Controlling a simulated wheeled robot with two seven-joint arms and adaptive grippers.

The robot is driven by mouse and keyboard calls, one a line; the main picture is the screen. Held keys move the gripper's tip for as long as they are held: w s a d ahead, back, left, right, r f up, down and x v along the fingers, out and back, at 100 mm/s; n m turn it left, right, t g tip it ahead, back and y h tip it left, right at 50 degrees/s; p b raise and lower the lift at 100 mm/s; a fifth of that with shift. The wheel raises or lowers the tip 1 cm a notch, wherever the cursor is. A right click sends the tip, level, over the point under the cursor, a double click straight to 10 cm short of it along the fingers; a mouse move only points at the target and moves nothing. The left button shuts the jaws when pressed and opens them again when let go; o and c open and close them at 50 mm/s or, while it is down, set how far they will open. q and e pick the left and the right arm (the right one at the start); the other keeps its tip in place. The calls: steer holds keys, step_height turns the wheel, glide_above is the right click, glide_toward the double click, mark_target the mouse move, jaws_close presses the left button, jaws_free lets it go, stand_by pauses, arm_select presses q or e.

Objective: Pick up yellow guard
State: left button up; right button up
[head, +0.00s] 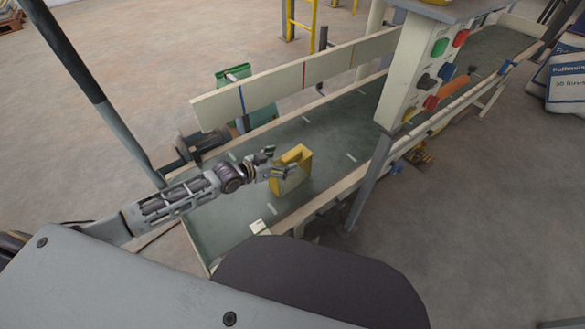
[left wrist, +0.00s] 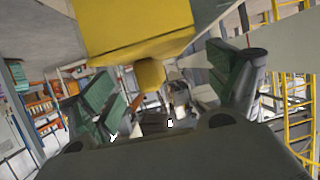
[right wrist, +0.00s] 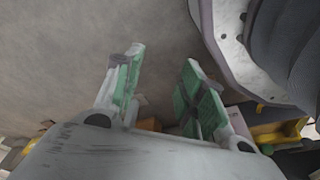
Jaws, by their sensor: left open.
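The yellow guard (head: 296,157) is a boxy yellow piece standing on the green conveyor belt (head: 318,130). In the left wrist view the guard (left wrist: 135,30) fills the top middle, with a smaller yellow part (left wrist: 150,75) below it between the fingers. My left gripper (head: 279,161) is open at the guard's left side, close to it. Whether a finger touches the guard cannot be told. My right gripper (right wrist: 163,58) is open and empty over the bare floor, out of the head view.
A pale side rail (head: 290,78) runs along the belt's far side. A control box (head: 422,65) with coloured buttons stands over the belt to the right. Printed sacks (head: 562,82) lie at the far right.

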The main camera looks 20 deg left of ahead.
arm_select(q)
steer(key=shift+w+d, duration=0.1)
steer(key=shift+w, duration=0.05)
steer(key=shift+w+d+f, duration=0.15)
steer(key=shift+f, duration=0.05)
steer(key=shift+b+x, duration=0.45)
steer(key=shift+x, duration=1.7)
arm_select(e)
steer(key=shift+w+a+r, duration=0.25)
steer(key=shift+w+r, duration=0.05)
steer(key=shift+r, duration=0.4)
steer(key=shift+w+a+r, duration=0.2)
steer(key=shift+w+r, duration=0.05)
steer(key=shift+r, duration=0.5)
steer(key=shift+w+a+r, duration=0.25)
steer(key=shift+w+r, duration=0.05)
steer(key=shift+r, duration=0.4)
arm_select(q)
steer(key=shift+f, duration=0.15)
steer(key=c, duration=1.3)
arm_select(e)
steer(key=shift+s+f, duration=0.1)
arm_select(q)
steer(key=shift+o, duration=0.2)
